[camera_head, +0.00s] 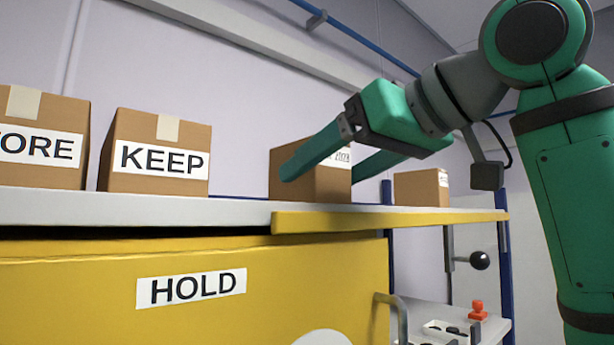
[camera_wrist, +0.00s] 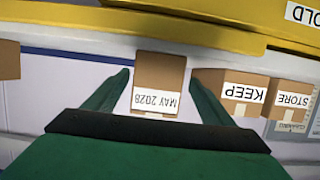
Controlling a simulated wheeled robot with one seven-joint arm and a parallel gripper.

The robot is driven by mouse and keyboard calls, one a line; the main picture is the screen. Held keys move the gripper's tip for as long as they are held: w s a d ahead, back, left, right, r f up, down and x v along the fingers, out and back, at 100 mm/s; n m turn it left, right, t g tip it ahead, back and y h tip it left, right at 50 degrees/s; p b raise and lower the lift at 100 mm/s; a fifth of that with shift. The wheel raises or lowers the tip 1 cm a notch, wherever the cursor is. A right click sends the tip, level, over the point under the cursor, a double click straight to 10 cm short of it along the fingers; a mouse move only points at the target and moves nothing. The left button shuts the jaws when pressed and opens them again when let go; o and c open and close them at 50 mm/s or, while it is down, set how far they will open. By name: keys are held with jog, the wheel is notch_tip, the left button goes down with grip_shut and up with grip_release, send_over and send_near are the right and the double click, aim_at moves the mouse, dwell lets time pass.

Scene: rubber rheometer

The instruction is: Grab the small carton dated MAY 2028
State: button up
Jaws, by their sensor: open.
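The small carton dated MAY 2028 (camera_wrist: 158,86) is a brown box with a white label. In the wrist view it sits between the two fingers of my open gripper (camera_wrist: 160,85), with a gap on each side. In the head view the carton (camera_head: 322,184) stands upright on the shelf, and my gripper (camera_head: 325,165) reaches over it from the right. One finger passes in front of the carton and hides part of its label; the other shows behind its right side. I cannot tell how deep the fingers reach along it.
A KEEP carton (camera_head: 155,155) and a STORE carton (camera_head: 40,140) stand to the left on the white shelf (camera_head: 130,208). Another small carton (camera_head: 421,188) stands to the right. A yellow HOLD panel (camera_head: 190,288) lies below, with a black-knobbed lever (camera_head: 480,260) at right.

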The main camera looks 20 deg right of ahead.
jog(key=x, duration=0.5)
jog(key=shift+w+d+r, duration=0.1)
jog(key=shift+d+r, duration=0.05)
jog(key=shift+r, duration=0.05)
jog(key=c, duration=1.5)
jog(key=shift+o, duration=0.2)
